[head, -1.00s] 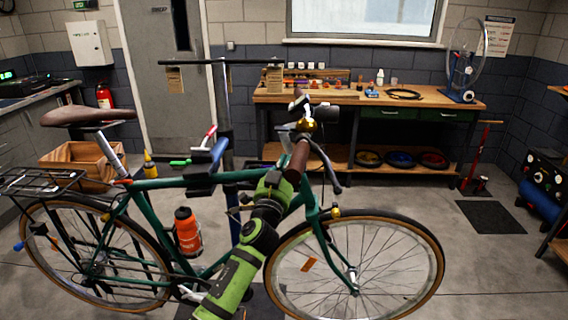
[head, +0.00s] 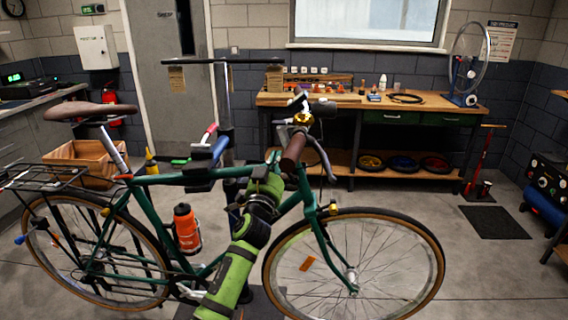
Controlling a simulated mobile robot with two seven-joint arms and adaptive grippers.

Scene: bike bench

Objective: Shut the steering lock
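A green bicycle (head: 155,179) stands in side view, its front wheel (head: 353,265) to the right. A brown handlebar grip (head: 293,152) points toward me, with a brass-coloured bell (head: 302,119) behind it. I cannot pick out the steering lock; the head tube area is partly covered by my arm and the handlebar. My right gripper is out of view.
An orange bottle (head: 186,229) sits on the frame. A wooden workbench (head: 440,100) stands at the back. A wooden crate (head: 78,165) is behind the saddle. Floor at right is mostly free.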

